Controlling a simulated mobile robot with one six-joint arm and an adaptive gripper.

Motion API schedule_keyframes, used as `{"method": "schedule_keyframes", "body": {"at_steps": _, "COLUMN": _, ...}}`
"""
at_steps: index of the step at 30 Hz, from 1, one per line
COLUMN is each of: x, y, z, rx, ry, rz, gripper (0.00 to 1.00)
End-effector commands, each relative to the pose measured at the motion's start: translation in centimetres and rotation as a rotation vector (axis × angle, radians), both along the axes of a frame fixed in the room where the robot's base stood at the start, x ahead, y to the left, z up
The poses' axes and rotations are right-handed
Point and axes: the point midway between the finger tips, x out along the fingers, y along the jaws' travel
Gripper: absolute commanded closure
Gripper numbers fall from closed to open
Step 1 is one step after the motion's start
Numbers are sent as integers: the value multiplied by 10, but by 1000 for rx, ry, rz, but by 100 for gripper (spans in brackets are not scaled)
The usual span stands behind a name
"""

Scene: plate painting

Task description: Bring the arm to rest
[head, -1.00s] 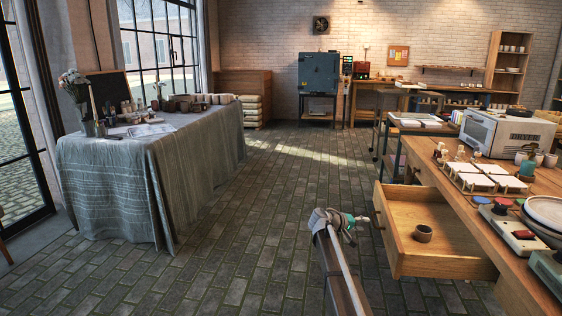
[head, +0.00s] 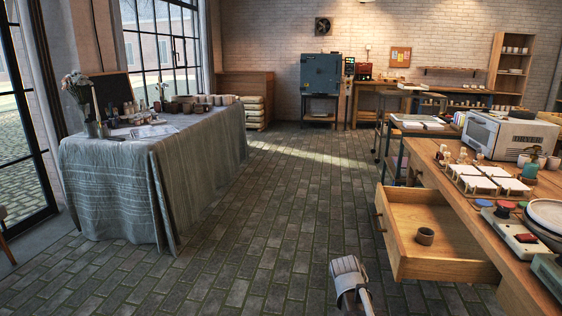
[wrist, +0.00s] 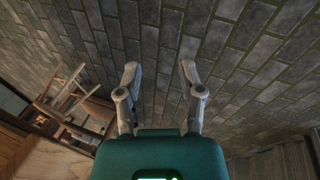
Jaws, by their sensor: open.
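In the wrist view my gripper (wrist: 160,75) is open, with its two fingers apart and nothing between them. Brick paving lies beyond the fingertips. In the head view a part of my arm (head: 350,280) shows at the bottom, left of the open drawer. The gripper fingers are not visible in the head view.
A cloth-covered table (head: 110,190) stands at left. The wrist view shows a wooden stool (wrist: 62,92). Brick floor (head: 280,190) between is clear.

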Motion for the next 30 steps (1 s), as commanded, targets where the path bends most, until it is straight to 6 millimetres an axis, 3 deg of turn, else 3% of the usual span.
{"method": "schedule_keyframes", "body": {"at_steps": 1, "x": -18, "y": 6, "z": -2, "rx": 40, "ry": 11, "rz": 0, "gripper": 50}}
{"method": "schedule_keyframes", "body": {"at_steps": 3, "x": -32, "y": 14, "z": -4, "rx": 94, "ry": 25, "rz": 1, "gripper": 50}}
{"method": "schedule_keyframes", "body": {"at_steps": 15, "x": -96, "y": 58, "z": -7, "rx": 318, "ry": 81, "rz": 29, "gripper": 50}}
{"method": "schedule_keyframes", "body": {"at_steps": 30, "x": -90, "y": 57, "z": 48, "rx": 310, "ry": 79, "rz": 27, "gripper": 50}}
